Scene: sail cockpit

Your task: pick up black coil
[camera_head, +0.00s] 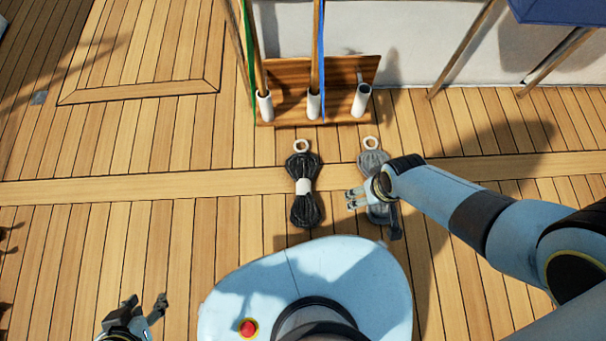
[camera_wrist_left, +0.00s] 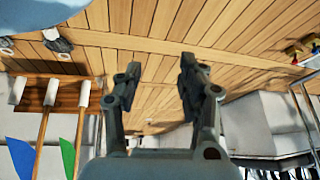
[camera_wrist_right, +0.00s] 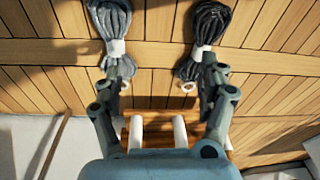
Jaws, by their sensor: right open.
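The black coil (camera_head: 304,207) lies on the wooden deck with a white band round its middle and a pale ring at its top. It also shows in the right wrist view (camera_wrist_right: 212,22), partly behind one finger. A grey coil (camera_head: 372,160) lies to its right, partly hidden by my right gripper (camera_head: 374,214). My right gripper (camera_wrist_right: 162,88) is open and empty, with fingers spread, right of the black coil in the head view. My left gripper (camera_head: 146,304) is open and empty at the lower left, away from both coils; its spread fingers show in the left wrist view (camera_wrist_left: 160,75).
A wooden rack (camera_head: 282,109) with white holders, poles and flags stands beyond the coils against a white wall (camera_head: 420,50). A blue object (camera_head: 560,12) is at the upper right. The deck left of the black coil is clear.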

